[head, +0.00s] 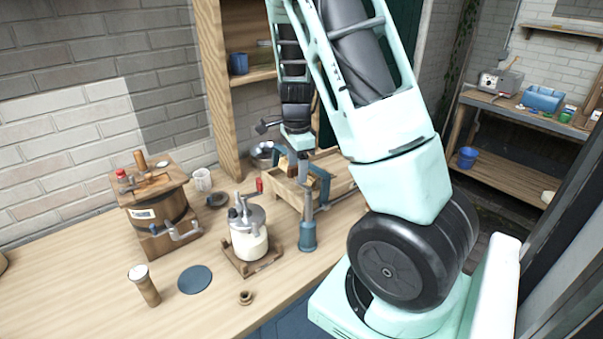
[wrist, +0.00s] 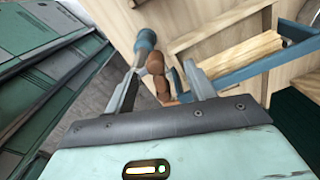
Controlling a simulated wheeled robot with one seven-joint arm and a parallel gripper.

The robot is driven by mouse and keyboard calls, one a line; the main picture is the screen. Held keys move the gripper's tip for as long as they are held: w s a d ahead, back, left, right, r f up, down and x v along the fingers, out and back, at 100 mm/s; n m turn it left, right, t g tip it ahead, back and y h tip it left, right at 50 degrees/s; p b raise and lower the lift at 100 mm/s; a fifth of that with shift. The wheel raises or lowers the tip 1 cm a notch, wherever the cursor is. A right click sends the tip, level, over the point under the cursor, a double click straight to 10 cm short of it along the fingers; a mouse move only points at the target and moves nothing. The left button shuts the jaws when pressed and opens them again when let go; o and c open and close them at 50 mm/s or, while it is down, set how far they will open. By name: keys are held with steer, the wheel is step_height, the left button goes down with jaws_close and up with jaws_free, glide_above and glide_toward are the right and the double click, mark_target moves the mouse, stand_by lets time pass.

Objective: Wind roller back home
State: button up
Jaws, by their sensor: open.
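A wooden trough (head: 285,190) stands towards the back right of the bench, with a blue frame (head: 321,185) across it. The blue frame also shows at the right of the wrist view (wrist: 285,55), beside pale wood. The roller itself cannot be made out clearly. A brown turned handle (wrist: 157,75) shows between the fingers of my gripper (wrist: 163,72) in the wrist view. My gripper is open around it; I cannot tell whether a finger touches it. In the head view my gripper (head: 303,168) points down at the trough, and it hides part of the trough.
A blue-based tool (head: 307,236) stands upright in front of the trough. A white jar with a metal top (head: 249,240) and a wooden barrel churn (head: 160,215) stand to the left.

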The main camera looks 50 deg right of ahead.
steer(key=shift+r+p, duration=2.75)
steer(key=shift+r, duration=0.35)
steer(key=shift+f, duration=0.1)
steer(key=shift+a, duration=0.2)
steer(key=a+f+n+y+b, duration=0.2)
steer(key=a+n+b, duration=0.4)
steer(key=a+n, duration=1.2)
steer(key=s+a+f+n+b, duration=0.1)
steer(key=s+a+n+b, duration=0.2)
steer(key=s+a+n, duration=0.4)
steer(key=s+a+f+n+h+b, duration=0.1)
steer(key=s+a+n+b, duration=0.2)
steer(key=s+a+n, duration=0.4)
steer(key=s+a, duration=0.3)
steer(key=a, duration=0.5)
steer(key=shift+a+f, duration=0.15)
